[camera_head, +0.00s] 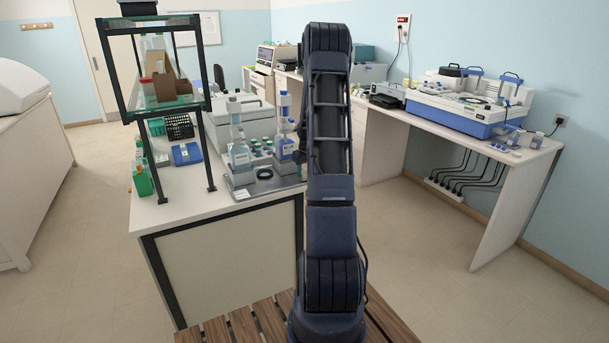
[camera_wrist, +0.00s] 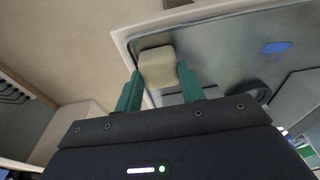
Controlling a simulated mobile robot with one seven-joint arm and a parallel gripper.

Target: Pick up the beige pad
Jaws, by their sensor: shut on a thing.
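The beige pad (camera_wrist: 157,66) shows in the wrist view between the two green fingers of my gripper (camera_wrist: 159,78). One finger is on each side of it, and the gripper is shut on it. The pad appears over the corner of a grey metal tray (camera_wrist: 215,55) with a pale rim. I cannot tell whether the pad touches the tray or is held above it. In the head view my arm hides the gripper and the pad.
A small blue piece (camera_wrist: 276,47) and a black ring (camera_wrist: 258,92) show on the tray in the wrist view. In the head view, bottles (camera_head: 239,152) stand on the bench beside a glass shelf (camera_head: 165,105). Floor (camera_head: 420,270) is clear to the right.

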